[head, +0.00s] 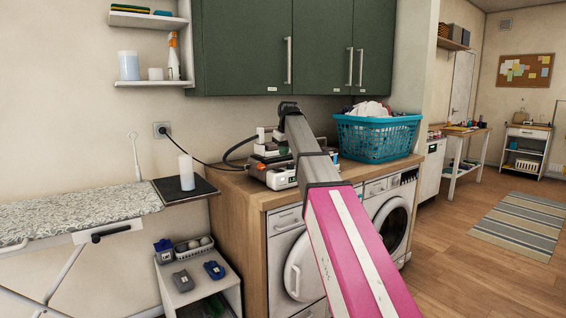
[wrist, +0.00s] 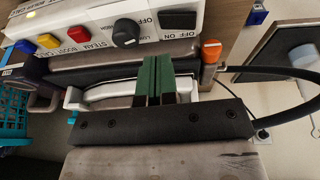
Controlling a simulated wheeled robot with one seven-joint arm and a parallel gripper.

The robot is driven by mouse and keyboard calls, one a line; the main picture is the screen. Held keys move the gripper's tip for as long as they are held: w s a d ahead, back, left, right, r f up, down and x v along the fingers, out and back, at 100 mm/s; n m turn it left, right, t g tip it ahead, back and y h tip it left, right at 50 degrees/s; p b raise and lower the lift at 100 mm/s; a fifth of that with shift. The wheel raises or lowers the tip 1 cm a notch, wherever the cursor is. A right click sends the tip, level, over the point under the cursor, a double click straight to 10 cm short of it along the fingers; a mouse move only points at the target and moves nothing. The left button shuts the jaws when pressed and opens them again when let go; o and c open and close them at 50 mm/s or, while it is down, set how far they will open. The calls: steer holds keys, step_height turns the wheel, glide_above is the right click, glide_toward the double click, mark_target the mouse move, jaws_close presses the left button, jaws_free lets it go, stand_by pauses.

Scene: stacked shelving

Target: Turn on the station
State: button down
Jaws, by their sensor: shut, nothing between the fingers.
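The station (head: 272,176) is a white and dark steam-iron unit on the wooden counter, partly hidden behind my arm in the head view. In the wrist view its white front panel (wrist: 85,32) appears upside down. The panel carries a black rocker switch (wrist: 180,21) marked OFF and ON, a black dial (wrist: 126,32), and red, yellow and blue buttons. I cannot tell which way the rocker is pressed. My gripper (wrist: 157,62) is shut and empty, its green fingertips below the dial and switch in the picture. I cannot tell whether they touch the station.
A teal laundry basket (head: 376,137) stands right of the station. An orange knob (wrist: 211,50) and a black hose (wrist: 272,72) lie right of my fingers in the wrist view. Green cabinets (head: 240,45) hang above the counter. An ironing board (head: 75,216) stands at left.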

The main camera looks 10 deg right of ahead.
steer(key=d+r, duration=0.3)
steer(key=r, duration=0.4)
steer(key=shift+s+d+r, duration=0.2)
steer(key=shift+s+r, duration=0.2)
steer(key=shift+s, duration=0.05)
